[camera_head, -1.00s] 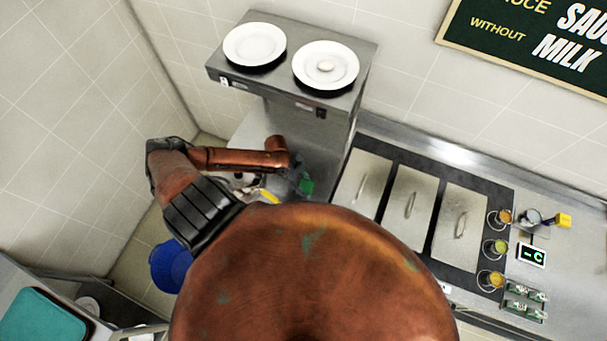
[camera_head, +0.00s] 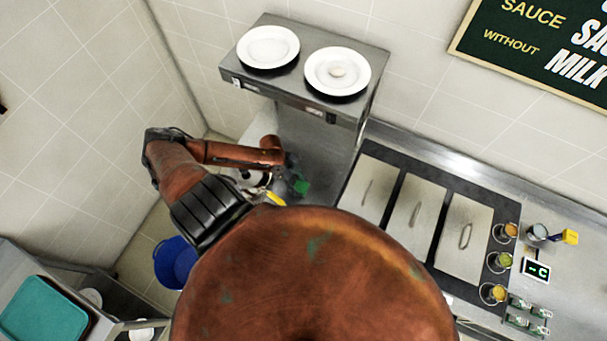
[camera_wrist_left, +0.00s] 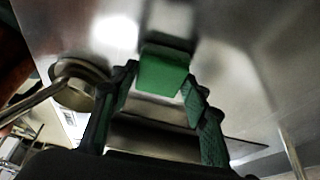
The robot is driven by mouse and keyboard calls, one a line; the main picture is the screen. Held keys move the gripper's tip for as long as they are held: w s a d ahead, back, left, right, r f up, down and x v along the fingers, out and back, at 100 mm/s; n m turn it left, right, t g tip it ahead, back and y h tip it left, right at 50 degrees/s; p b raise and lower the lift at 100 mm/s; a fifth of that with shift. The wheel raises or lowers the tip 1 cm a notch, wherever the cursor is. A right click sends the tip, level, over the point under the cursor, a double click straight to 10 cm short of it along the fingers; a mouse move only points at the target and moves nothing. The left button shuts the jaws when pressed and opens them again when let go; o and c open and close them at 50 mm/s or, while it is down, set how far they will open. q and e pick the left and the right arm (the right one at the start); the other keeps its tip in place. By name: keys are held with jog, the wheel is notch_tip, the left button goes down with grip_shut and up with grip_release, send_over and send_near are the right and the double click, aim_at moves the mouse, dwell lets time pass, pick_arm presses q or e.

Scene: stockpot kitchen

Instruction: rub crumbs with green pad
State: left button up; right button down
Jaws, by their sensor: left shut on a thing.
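My left gripper (camera_head: 292,178) is low under the shelf at the counter, with my arm reaching in from the left. It is shut on a green pad (camera_head: 303,187). In the left wrist view the green pad (camera_wrist_left: 163,76) sits between the two dark fingers of the gripper (camera_wrist_left: 160,92), close to a shiny metal surface (camera_wrist_left: 225,40). I cannot tell whether the pad touches that surface. No crumbs can be made out in either view. My copper-coloured body hides the front of the counter. My right gripper is not in view.
A metal shelf (camera_head: 300,88) with two white plates (camera_head: 268,46) stands above the work area. Lidded metal bins (camera_head: 414,212) and small sauce cups (camera_head: 498,261) are to the right. A blue bucket (camera_head: 174,263) and teal tray (camera_head: 43,309) are at lower left.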

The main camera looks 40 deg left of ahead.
pick_arm(q)
jog(key=shift+s+a, duration=0.25)
jog(key=shift+a, duration=0.4)
jog(key=shift+s+a, duration=0.25)
jog(key=shift+a, duration=0.35)
jog(key=shift+s+a+b, duration=0.2)
jog(key=shift+s+a, duration=0.05)
jog(key=shift+a, duration=0.6)
jog(key=shift+s+a+b, duration=0.2)
jog(key=shift+a, duration=0.65)
jog(key=shift+s+a+f+b, duration=0.1)
jog(key=shift+s+a+b, duration=0.2)
jog(key=shift+a, duration=0.4)
jog(key=shift+s+a+f+b, duration=0.1)
jog(key=shift+s+a+b, duration=0.15)
jog(key=shift+a, duration=0.45)
jog(key=shift+s+a, duration=0.1)
jog(key=shift+a, duration=0.15)
jog(key=shift+r, duration=0.1)
